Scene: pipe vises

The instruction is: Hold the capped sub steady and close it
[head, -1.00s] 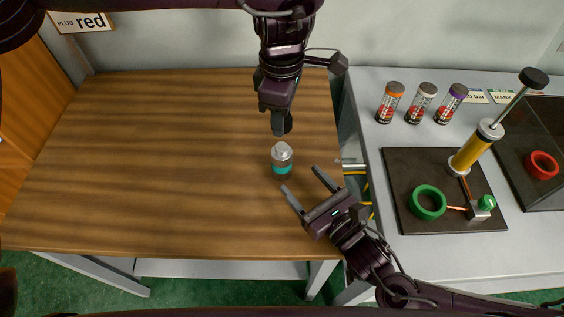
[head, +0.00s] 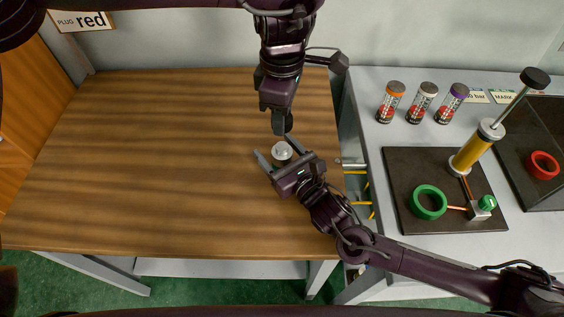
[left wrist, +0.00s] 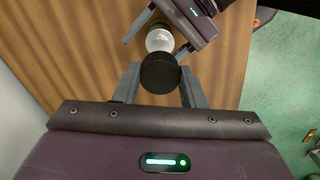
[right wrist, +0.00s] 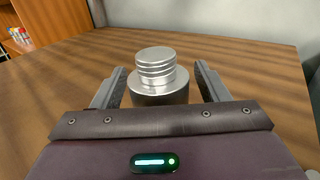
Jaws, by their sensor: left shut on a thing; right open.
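The sub (head: 281,151) stands upright on the wooden table, a silver cylinder with a threaded neck facing up. Its neck and shoulder show closely in the right wrist view (right wrist: 157,80). My right gripper (head: 276,149) is open, with one finger on each side of the sub and small gaps visible. Its palm hides the sub's lower part. My left gripper (head: 281,124) points down just behind and above the sub, shut on a black round cap (left wrist: 160,73). In the left wrist view the cap overlaps the sub's near edge, and they look apart in the head view.
The wooden table (head: 150,160) is otherwise clear. To the right, a grey bench (head: 365,100) carries several labelled canisters (head: 422,101), a yellow hand pump (head: 475,150), a green ring (head: 428,202) on a dark mat, and a red ring (head: 543,165).

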